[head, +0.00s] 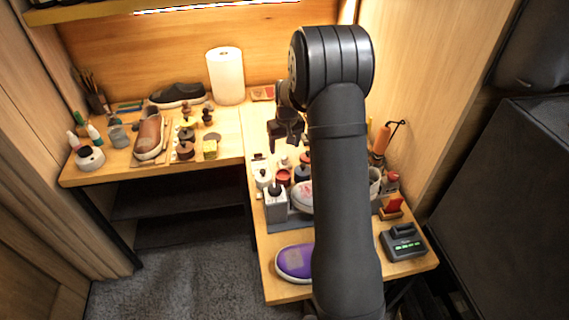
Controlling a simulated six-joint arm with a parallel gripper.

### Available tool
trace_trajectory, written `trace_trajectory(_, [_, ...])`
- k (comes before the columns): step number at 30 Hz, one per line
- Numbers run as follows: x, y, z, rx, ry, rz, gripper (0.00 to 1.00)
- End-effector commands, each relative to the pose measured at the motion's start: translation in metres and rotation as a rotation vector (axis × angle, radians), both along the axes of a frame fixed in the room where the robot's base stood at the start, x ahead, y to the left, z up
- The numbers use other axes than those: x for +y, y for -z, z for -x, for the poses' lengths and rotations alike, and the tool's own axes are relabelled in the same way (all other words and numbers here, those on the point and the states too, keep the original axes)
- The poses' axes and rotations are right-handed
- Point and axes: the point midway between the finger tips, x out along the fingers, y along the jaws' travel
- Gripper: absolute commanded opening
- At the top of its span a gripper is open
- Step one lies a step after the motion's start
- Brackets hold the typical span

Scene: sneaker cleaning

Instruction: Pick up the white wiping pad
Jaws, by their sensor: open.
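My gripper (284,142) is open and empty above the back part of the right-hand table, left of my arm. Several small round pieces stand on the table just in front of and below it. A small white round piece (263,179) at the left of this group may be the white wiping pad, but it is too small to be sure. A reddish piece (283,177) stands beside it. My gripper is apart from these pieces. My arm hides much of the table's middle.
A white-and-grey box (275,205) stands in front of the group, with a pale shoe (302,196) beside it. A purple shoe (294,262) lies at the front. A dark device (404,243) sits at right. A paper roll (226,76) stands at the back.

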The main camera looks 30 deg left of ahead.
Motion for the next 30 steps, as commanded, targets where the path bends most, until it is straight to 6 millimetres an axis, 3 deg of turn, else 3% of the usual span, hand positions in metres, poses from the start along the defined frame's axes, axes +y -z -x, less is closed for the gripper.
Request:
trace_trajectory(3, [0.002, 0.017, -0.001, 0.001, 0.000, 0.001, 0.68])
trace_trajectory(11, [0.003, 0.031, -0.003, 0.001, 0.001, 0.001, 0.68])
trace_trajectory(19, [0.005, 0.070, -0.007, 0.002, 0.001, 0.001, 0.68])
trace_trajectory(27, [0.006, 0.076, -0.008, -0.001, 0.001, -0.002, 0.68])
trace_trajectory(30, [0.006, 0.076, -0.008, -0.001, 0.001, -0.002, 0.51])
